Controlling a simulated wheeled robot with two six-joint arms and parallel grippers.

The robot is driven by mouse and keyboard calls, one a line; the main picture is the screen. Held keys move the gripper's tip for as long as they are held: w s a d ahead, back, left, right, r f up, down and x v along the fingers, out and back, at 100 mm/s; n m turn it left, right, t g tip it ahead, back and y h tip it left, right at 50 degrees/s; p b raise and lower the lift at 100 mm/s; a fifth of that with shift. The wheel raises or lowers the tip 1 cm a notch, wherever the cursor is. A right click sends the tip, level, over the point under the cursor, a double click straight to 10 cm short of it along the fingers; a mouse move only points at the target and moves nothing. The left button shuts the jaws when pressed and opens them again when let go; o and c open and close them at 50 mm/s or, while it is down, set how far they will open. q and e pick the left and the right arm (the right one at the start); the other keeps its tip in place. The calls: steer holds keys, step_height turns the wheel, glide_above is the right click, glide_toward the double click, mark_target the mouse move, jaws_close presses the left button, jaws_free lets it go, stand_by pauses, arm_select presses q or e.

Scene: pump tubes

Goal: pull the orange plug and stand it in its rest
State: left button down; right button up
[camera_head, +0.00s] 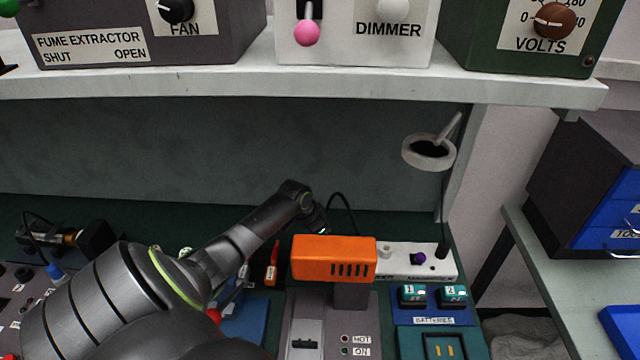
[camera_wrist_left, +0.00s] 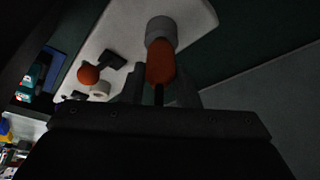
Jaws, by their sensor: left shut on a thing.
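The orange plug (camera_wrist_left: 160,63) is in the left wrist view, between the fingers of my left gripper (camera_wrist_left: 160,84), which is shut on it. A dark cord runs back from the plug between the fingers. Its far end meets a round grey collar (camera_wrist_left: 161,29) on a pale strip; I cannot tell whether it is seated in it. In the head view my left arm reaches behind an orange box (camera_head: 333,258), and the plug and fingertips are hidden there. The white strip (camera_head: 441,266) shows to the right of the box. My right gripper is not in view. I cannot identify the rest.
The strip carries a purple knob (camera_head: 418,258) and a black part (camera_head: 441,250). The wrist view shows a round orange part (camera_wrist_left: 88,74) and a white ring (camera_wrist_left: 101,89). A shelf (camera_head: 330,75) overhangs the bench, and a metal ring holder (camera_head: 428,151) hangs at right.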

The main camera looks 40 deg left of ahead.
arm_select(q)
steer(key=shift+f, duration=0.45)
steer(key=c, duration=1)
jaws_free()
steer(key=shift+c, duration=0.2)
steer(key=shift+r, duration=0.1)
steer(key=b+v, duration=0.2)
steer(key=v, duration=1.5)
steer(key=shift+r+b, duration=0.2)
steer(key=shift+b, duration=0.1)
steer(key=shift+a+f, duration=0.1)
